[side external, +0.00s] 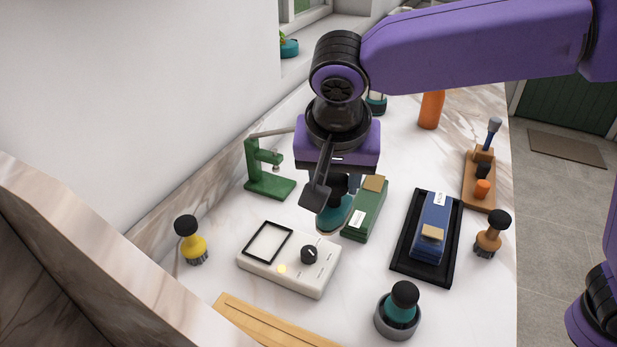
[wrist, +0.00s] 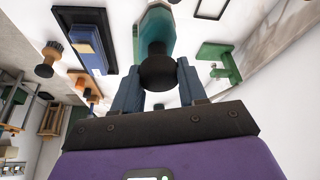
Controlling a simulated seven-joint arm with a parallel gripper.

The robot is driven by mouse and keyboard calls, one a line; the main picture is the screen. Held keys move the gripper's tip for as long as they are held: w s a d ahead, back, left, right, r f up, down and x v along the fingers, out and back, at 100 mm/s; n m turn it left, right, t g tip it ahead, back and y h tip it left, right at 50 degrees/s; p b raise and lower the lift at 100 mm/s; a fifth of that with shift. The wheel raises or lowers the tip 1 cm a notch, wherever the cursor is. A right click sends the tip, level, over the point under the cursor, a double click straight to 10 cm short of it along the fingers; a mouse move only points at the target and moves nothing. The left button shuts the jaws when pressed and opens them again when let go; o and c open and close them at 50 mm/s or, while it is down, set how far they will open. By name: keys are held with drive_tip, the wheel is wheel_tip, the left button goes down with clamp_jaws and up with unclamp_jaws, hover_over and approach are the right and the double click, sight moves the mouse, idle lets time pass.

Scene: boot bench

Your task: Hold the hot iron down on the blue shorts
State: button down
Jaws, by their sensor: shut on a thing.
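My gripper (side external: 328,190) is shut on the black knob of a teal iron (side external: 333,217). In the wrist view the black knob (wrist: 157,72) sits between my fingers, with the teal body (wrist: 157,30) beyond it. The iron is just left of a folded green cloth (side external: 364,212); I cannot tell whether it touches the bench. The blue shorts (side external: 434,213), a folded blue stack with a white tag and a tan patch, lie on a black tray (side external: 446,268) to the right, apart from the iron. They also show in the wrist view (wrist: 86,36).
A white box (side external: 320,282) with a dial and a lit lamp stands in front. A second teal, black-knobbed tool (side external: 402,308) sits in a grey ring. A yellow brush (side external: 192,243), a brown brush (side external: 490,238), a green stand (side external: 262,182) and a wooden rack (side external: 478,196) stand around.

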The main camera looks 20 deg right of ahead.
drive_tip(key=shift+s+d+r, duration=0.3)
drive_tip(key=shift+s+d, duration=0.1)
drive_tip(key=shift+d, duration=0.1)
drive_tip(key=shift+s+d+f+m+g+h, duration=0.1)
drive_tip(key=shift+d+f+m+g+h, duration=0.2)
drive_tip(key=shift+d+f+m, duration=2.05)
drive_tip(key=shift+s+d+f+n+g+h, duration=0.25)
drive_tip(key=shift+d+f, duration=0.65)
drive_tip(key=shift+d, duration=3.4)
drive_tip(key=shift+w+d+f+m+g+h, duration=0.25)
drive_tip(key=shift+d+f+m, duration=1.05)
drive_tip(key=shift+d, duration=2)
drive_tip(key=shift+s+f+n, duration=0.2)
drive_tip(key=shift+f+n, duration=0.2)
drive_tip(key=shift+f, duration=0.8)
